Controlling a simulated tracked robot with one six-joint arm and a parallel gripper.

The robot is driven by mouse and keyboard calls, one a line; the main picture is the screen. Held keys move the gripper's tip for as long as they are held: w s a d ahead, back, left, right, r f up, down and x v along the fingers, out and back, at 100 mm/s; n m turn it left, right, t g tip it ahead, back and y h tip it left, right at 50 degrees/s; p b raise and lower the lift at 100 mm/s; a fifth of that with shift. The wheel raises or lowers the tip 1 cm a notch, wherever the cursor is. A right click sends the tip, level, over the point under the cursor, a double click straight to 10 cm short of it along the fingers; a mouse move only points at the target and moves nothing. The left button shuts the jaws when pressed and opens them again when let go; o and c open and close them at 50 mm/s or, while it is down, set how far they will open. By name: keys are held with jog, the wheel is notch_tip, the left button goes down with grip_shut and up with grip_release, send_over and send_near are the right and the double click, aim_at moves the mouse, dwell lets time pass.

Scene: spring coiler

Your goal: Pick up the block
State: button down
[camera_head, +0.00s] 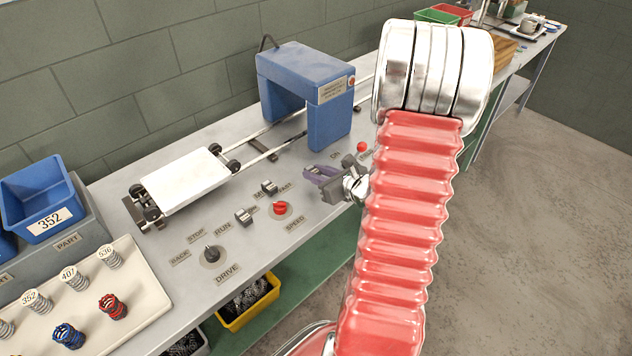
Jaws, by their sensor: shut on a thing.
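My gripper (331,183) is right of centre, above the front part of the bench and left of my red ribbed arm. It is shut on a small purple block (318,174), which sticks out to the left from between the grey jaws. The jaws hide part of the block. I cannot tell whether its underside touches the bench top.
A blue arch (330,120) straddles rails behind the gripper. A white carriage (185,180) sits at the left end. Knobs (211,254) and a red button (280,208) stand left of the gripper. A spring tray (140,270) and blue bin (40,195) are far left.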

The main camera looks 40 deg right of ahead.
jog(key=shift+r, duration=2.5)
jog(key=shift+s, duration=0.1)
